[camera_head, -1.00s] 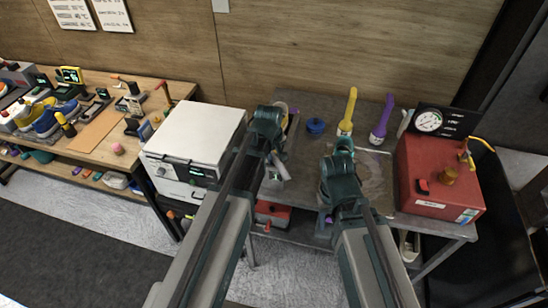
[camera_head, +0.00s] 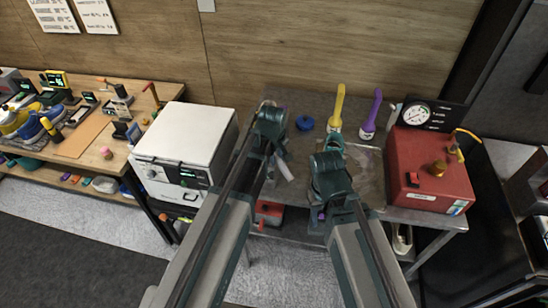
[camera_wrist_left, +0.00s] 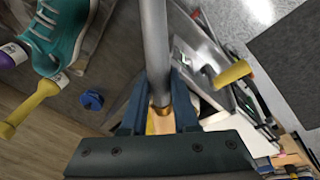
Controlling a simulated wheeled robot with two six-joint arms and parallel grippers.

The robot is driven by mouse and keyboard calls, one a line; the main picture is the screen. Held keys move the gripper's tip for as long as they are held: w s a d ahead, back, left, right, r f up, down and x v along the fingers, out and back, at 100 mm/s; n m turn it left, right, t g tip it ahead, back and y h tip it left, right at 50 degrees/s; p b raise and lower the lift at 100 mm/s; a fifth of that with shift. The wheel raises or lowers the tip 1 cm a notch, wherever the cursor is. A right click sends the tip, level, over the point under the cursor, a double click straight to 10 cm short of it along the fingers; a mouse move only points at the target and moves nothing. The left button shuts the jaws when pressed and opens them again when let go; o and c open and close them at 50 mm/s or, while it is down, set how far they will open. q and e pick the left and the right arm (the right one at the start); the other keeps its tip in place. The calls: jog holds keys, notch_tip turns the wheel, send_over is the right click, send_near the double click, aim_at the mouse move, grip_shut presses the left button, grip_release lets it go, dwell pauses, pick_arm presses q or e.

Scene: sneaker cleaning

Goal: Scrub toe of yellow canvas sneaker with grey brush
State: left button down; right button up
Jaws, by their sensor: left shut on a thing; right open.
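My left gripper (camera_head: 275,158) is shut on a grey rod-like handle (camera_head: 286,171), likely the grey brush. In the left wrist view the grey handle (camera_wrist_left: 154,45) runs up between the fingers, with a gold band near its lower end; its bristles cannot be made out. My right gripper (camera_head: 328,172) is open over the mat, right of the left one. A teal sneaker with white laces (camera_wrist_left: 57,35) shows in the left wrist view; the right gripper mostly hides that spot in the head view. A yellow shoe (camera_head: 10,121) stands on the left bench beside a blue one.
A yellow-handled tool (camera_head: 337,106), a purple-handled tool (camera_head: 369,118) and a blue knob-like item (camera_head: 305,122) stand at the table's back. A red box (camera_head: 430,170) with a gauge behind fills the right side. A white machine (camera_head: 186,145) stands left.

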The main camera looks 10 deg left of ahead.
pick_arm(q)
jog(key=shift+w+a+f, duration=0.1)
jog(key=shift+a, duration=0.95)
jog(key=shift+w+a+f, duration=0.1)
jog(key=shift+a, duration=0.9)
jog(key=shift+r, duration=0.1)
jog(key=p+v, duration=0.5)
jog(key=v, duration=0.1)
jog(key=shift+p, duration=0.35)
jog(key=p+v, duration=0.3)
jog(key=shift+d+f, duration=0.1)
jog(key=shift+f, duration=0.1)
